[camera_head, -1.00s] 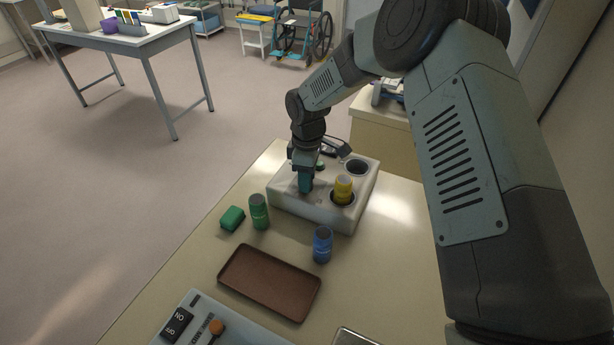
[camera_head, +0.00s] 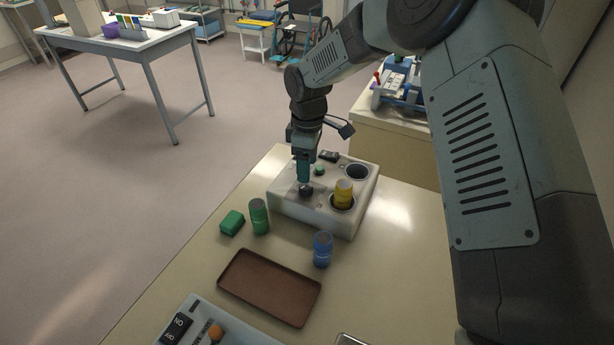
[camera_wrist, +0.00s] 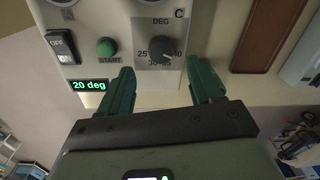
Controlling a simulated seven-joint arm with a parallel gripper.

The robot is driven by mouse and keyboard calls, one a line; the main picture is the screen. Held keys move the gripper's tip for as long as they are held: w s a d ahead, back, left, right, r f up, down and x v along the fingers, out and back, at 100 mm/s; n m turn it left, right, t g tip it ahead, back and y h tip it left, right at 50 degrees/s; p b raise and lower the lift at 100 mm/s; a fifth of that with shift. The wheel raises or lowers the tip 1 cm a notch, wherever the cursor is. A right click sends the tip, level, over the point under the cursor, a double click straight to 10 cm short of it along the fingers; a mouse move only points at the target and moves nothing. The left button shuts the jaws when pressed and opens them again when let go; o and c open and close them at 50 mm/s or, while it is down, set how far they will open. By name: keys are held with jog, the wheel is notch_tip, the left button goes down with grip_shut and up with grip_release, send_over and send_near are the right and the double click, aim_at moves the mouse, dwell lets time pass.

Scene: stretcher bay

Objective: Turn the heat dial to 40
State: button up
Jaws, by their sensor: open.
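The heat dial (camera_head: 306,190) is a black knob on the white warmer box (camera_head: 288,206). In the wrist view the dial (camera_wrist: 161,47) sits on a grey panel marked DEG, with numbers around its lower side; 25 and 40 are readable. A pale mark on it points to the lower right. A green display (camera_wrist: 89,86) reads 20 deg. My gripper (camera_head: 304,180) is just above the dial. In the wrist view my gripper (camera_wrist: 160,65) is open and empty, its green fingers either side of the dial's line and apart from it.
The box also carries a green START button (camera_wrist: 107,47), an ON/OFF switch (camera_wrist: 60,47) and a yellow bottle (camera_head: 343,193) in a well. A green bottle (camera_head: 259,216), green block (camera_head: 232,223), blue bottle (camera_head: 322,249) and brown tray (camera_head: 232,284) stand in front.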

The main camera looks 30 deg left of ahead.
notch_tip(320, 180, up, 5)
jog(key=shift+f, duration=0.1)
dwell(0.5)
jog(key=s+d+r+m+t, duration=0.35)
jog(key=d+r+m, duration=0.55)
jog(key=d+r, duration=1.2)
jog(key=s+d+r+m+t, duration=0.2)
jog(key=s+d+r+m, duration=0.1)
jog(key=s+d+m, duration=0.8)
jog(key=s+d, duration=0.4)
jog(key=s, duration=0.4)
jog(key=shift+r, duration=0.4)
